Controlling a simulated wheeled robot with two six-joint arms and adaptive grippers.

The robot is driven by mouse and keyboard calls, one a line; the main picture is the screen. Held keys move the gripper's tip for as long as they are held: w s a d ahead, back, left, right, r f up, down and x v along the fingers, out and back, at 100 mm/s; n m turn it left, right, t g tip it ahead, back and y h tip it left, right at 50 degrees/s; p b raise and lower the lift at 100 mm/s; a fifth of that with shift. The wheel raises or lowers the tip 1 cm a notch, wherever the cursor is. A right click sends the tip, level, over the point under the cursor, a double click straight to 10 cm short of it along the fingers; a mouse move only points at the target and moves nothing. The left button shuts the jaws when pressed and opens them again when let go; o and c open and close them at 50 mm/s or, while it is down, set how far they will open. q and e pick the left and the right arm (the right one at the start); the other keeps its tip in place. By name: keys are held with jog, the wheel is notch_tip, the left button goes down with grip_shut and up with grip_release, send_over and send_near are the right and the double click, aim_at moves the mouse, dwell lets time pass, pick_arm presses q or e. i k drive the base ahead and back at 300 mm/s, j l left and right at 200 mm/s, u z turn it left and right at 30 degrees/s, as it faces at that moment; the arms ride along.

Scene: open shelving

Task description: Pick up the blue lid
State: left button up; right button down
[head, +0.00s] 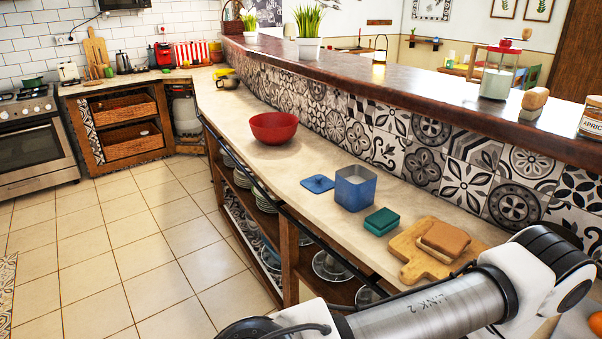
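The blue lid (318,183) is a flat square with a small knob, lying on the beige counter (240,115). It is to the left of a blue square container (355,188), which stands upright and looks open at the top. My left arm and gripper are not in view.
A red bowl (274,128) stands farther back on the counter. A teal box (382,221) and a wooden board (422,262) with a sandwich-like item (444,240) are nearer. A tiled wall (400,135) bounds the counter's right side. Open shelves with dishes are below.

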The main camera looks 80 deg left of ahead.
aim_at(318, 183)
jog(key=u, duration=2.1)
